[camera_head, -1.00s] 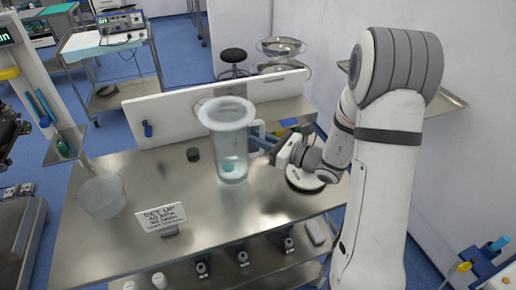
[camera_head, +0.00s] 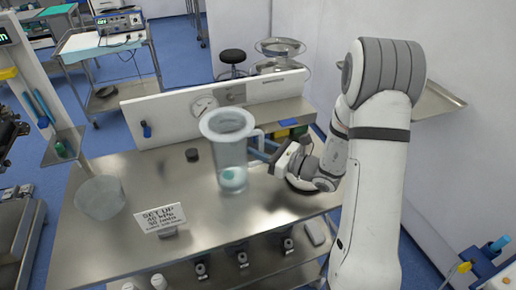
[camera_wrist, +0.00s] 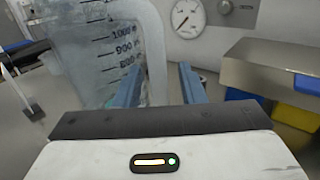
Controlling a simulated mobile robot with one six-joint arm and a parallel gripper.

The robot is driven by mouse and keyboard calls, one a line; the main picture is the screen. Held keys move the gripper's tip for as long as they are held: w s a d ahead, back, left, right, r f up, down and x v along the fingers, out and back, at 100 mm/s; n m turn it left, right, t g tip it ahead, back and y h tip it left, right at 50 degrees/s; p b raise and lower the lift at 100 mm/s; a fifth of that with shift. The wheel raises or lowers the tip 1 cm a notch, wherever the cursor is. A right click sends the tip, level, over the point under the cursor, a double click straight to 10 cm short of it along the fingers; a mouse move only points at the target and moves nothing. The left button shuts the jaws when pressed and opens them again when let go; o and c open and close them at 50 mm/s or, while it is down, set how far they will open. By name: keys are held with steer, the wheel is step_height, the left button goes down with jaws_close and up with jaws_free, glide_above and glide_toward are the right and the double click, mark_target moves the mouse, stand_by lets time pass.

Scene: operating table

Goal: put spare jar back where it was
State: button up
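The spare jar is a tall, clear, graduated jar (camera_head: 231,150) with a side handle and a wide rim. It stands nearly upright over the steel table's middle, with something pale teal at its bottom. It also fills the left of the wrist view (camera_wrist: 100,45). My gripper (camera_head: 262,152) reaches in from the right at the jar's handle. In the wrist view, the handle passes between my gripper's two blue fingers (camera_wrist: 159,75), and the jar moves with them. A narrow gap shows beside the right finger. I cannot tell whether the jar's base touches the table.
The steel table (camera_head: 120,240) holds a clear bowl (camera_head: 100,198) at left, a lettered sign (camera_head: 160,217) in front and a small dark cap (camera_head: 192,155) behind. A white panel with a gauge (camera_head: 204,106) stands behind the jar. Yellow and blue bins (camera_head: 290,131) stand behind my gripper.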

steer(key=shift+r, duration=0.25)
steer(key=b+v, duration=0.1)
steer(key=v, duration=1)
steer(key=shift+s+d+f, duration=0.2)
steer(key=shift+s+d, duration=0.05)
steer(key=shift+d, duration=0.05)
steer(key=s+a+r+n+g+h, duration=0.1)
steer(key=s+a+n+g+h, duration=0.1)
steer(key=s+a+n+g, duration=0.35)
steer(key=s+a+r+n+g+h, duration=0.1)
steer(key=s+a+n+g+h, duration=0.1)
steer(key=s+n+g, duration=0.55)
steer(key=s+d+r+n+t+h, duration=0.4)
steer(key=d+n+h, duration=0.3)
steer(key=n+h, duration=0.4)
steer(key=shift+s+d+r+n+t, duration=0.3)
steer(key=shift+d+n+t, duration=0.15)
steer(key=shift+t, duration=0.25)
